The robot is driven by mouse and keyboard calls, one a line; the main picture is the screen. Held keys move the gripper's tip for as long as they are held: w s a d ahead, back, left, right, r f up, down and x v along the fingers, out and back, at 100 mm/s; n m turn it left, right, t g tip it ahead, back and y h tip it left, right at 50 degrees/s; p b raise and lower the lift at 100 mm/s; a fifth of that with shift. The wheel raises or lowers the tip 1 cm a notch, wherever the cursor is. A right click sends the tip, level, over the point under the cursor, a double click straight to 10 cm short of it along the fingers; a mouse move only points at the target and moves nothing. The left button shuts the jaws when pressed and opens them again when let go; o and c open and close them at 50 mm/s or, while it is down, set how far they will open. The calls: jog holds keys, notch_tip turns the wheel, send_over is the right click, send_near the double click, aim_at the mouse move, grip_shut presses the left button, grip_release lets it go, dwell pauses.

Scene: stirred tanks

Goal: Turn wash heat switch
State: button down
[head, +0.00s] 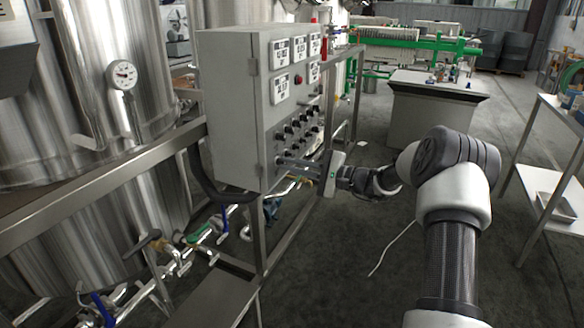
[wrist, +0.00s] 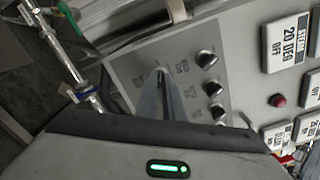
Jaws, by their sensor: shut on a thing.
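A grey control cabinet (head: 232,105) carries rows of black rotary switches (head: 302,122) on its front panel. My gripper (head: 284,161) is at the lower part of that panel, its fingers reaching straight to it. In the wrist view my gripper (wrist: 160,78) is shut on a switch knob at the panel's corner. The fingers hide most of that knob, and I cannot read its label. Several other black knobs (wrist: 207,59) stand in a row beside the fingers, apart from them.
White display plates (wrist: 289,41) and a red button (wrist: 278,100) are on the same panel. Pipes with valves (head: 200,235) run below the cabinet by the steel tank (head: 115,60). Open floor (head: 345,250) lies around my arm. A white table (head: 548,135) stands at right.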

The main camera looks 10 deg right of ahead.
dwell(0.3)
jog(key=c, duration=1.9)
grip_release()
jog(key=shift+o, duration=0.2)
jog(key=p+v, duration=0.3)
jog(key=v, duration=1.4)
jog(key=shift+s+d, duration=0.15)
